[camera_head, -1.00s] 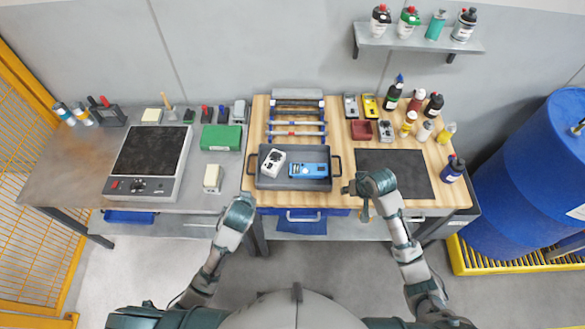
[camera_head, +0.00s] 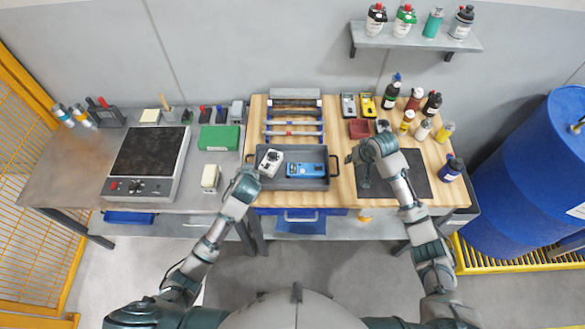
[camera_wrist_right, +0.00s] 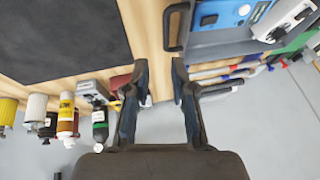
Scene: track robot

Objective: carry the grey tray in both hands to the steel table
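The grey tray (camera_head: 290,185) lies on the wooden worktop, with a white meter (camera_head: 271,162) and a blue meter (camera_head: 306,170) in it. The steel table (camera_head: 62,172) is on the left. My left gripper (camera_head: 246,181) is by the tray's left handle; whether its fingers are open or touch the handle is hidden. My right gripper (camera_head: 357,170) is to the right of the tray's right handle (camera_head: 335,165), over the worktop. In the right wrist view my right gripper (camera_wrist_right: 158,68) is open and empty. The tray (camera_wrist_right: 212,43) and its handle (camera_wrist_right: 174,30) lie just beyond its fingertips.
A hotplate (camera_head: 150,155), a green box (camera_head: 219,138) and a cream block (camera_head: 210,178) stand on the steel table. A rack (camera_head: 295,118) stands behind the tray. A dark mat (camera_head: 420,175) and several bottles are on the right.

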